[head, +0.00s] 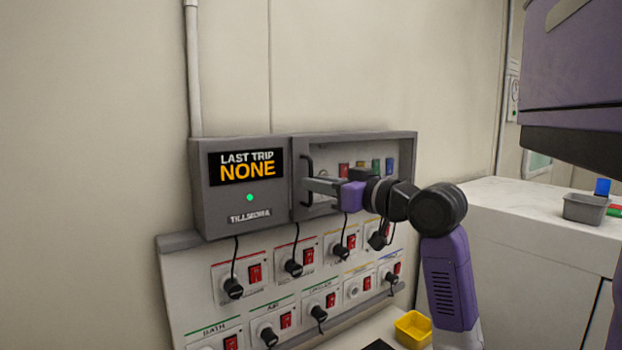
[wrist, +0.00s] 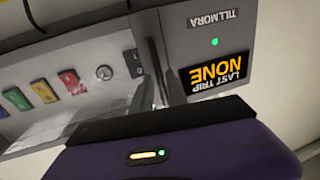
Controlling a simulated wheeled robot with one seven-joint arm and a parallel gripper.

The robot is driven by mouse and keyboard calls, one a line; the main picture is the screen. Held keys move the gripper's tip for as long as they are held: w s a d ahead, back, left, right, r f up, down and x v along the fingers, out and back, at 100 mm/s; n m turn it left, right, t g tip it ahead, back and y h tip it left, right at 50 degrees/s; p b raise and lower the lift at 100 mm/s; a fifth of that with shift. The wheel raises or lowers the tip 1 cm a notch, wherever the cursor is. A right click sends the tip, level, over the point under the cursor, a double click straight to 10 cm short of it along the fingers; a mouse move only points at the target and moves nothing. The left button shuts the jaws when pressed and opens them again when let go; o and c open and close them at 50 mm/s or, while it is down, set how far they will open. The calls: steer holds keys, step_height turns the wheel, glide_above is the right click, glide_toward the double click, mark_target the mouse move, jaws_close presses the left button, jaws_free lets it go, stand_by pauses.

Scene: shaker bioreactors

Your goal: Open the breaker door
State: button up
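The grey breaker box (head: 213,208) is on the wall, with a "LAST TRIP NONE" display on its left part. Its breaker door (head: 377,137) has a grey frame and a clear window, and looks closed. A black upright handle (head: 306,165) is at the door's left edge; it also shows in the wrist view (wrist: 155,72), which is upside down. My gripper (head: 312,193) is at the handle. In the wrist view its two fingers (wrist: 158,92) look spread, one to each side of the handle. Contact with the handle cannot be made out.
Coloured breakers (head: 367,167) show behind the window. Below the box is a sloped panel (head: 190,290) with red switches, black plugs and cables. A yellow bin (head: 412,328) is at the lower right. A white counter (head: 520,215) holds a grey tray (head: 584,209).

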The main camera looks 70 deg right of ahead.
steer(key=shift+x, duration=1.1)
jaws_close()
stand_by(0.7)
